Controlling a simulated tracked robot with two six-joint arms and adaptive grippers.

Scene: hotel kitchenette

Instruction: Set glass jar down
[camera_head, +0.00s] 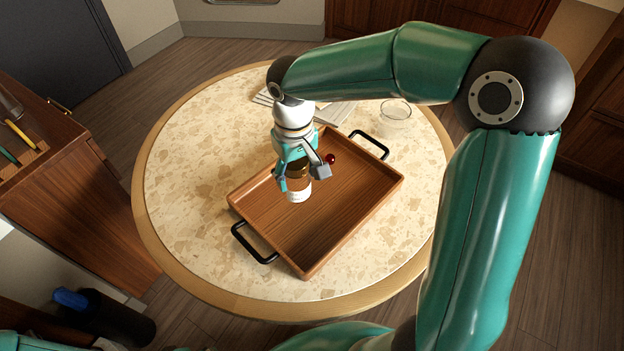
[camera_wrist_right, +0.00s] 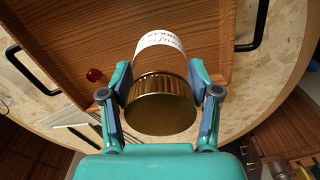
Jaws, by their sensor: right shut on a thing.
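My right gripper (camera_head: 302,178) is shut on the glass jar (camera_head: 298,196), one finger on each side near its top. The jar has a brass lid, a brownish body and a white label. In the right wrist view the lid (camera_wrist_right: 160,104) lies between the fingers (camera_wrist_right: 162,100), with the label (camera_wrist_right: 160,42) beyond it. The jar is roughly upright over the left part of the wooden tray (camera_head: 335,215). I cannot tell whether its base touches the tray floor. My left gripper is not in view.
The tray, with black handles, sits on a round speckled table (camera_head: 185,190). A small red ball (camera_head: 331,159) is near the tray's far side. A clear glass bowl (camera_head: 396,115) and pale flat items (camera_head: 335,113) stand behind. The tray's near right part is clear.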

